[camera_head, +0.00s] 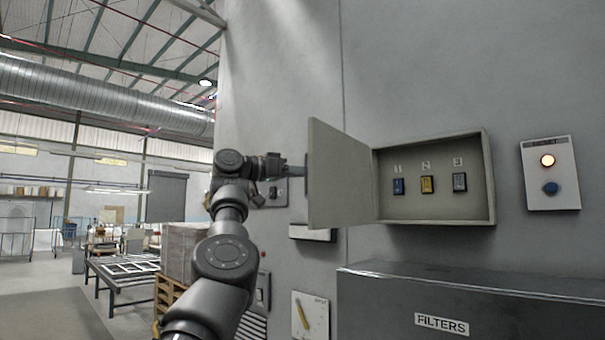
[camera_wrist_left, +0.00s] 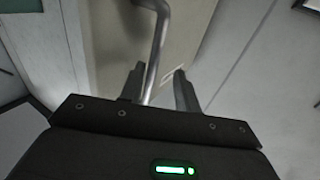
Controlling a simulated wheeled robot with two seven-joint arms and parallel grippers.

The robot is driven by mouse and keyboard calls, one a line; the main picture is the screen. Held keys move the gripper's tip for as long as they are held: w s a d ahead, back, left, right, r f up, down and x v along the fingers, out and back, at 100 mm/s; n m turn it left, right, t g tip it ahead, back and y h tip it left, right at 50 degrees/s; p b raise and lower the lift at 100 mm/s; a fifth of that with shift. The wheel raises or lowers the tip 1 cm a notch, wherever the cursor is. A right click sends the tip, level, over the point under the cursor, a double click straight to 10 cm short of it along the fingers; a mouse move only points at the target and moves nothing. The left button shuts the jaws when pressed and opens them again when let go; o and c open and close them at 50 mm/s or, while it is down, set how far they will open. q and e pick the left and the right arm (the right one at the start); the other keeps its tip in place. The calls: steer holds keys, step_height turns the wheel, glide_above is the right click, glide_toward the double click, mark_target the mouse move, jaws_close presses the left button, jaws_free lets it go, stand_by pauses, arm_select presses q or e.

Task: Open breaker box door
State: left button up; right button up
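The breaker box (camera_head: 435,215) on the grey wall stands open, with its three numbered switches showing inside. Its door (camera_head: 342,178) is swung out to the left, well away from the opening. My left gripper (camera_head: 298,168) is at the outer face of the door. In the left wrist view, the fingers of my left gripper (camera_wrist_left: 160,88) are apart, with the metal bar handle (camera_wrist_left: 157,45) between them. The handle lies closer to the left finger, and a gap shows at the right finger. The door hides the handle in the head view. My right gripper is not in view.
A panel with a lit button and a blue button (camera_head: 549,175) is right of the box. A dark cabinet labelled FILTERS (camera_head: 440,300) juts out below it. A wooden pallet stack (camera_head: 180,255) and a low table (camera_head: 122,268) stand at left.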

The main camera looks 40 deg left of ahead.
arm_select(q)
steer(key=b+v, duration=0.4)
steer(key=v, duration=0.6)
steer(key=shift+s, duration=0.35)
steer(key=shift+a, duration=0.15)
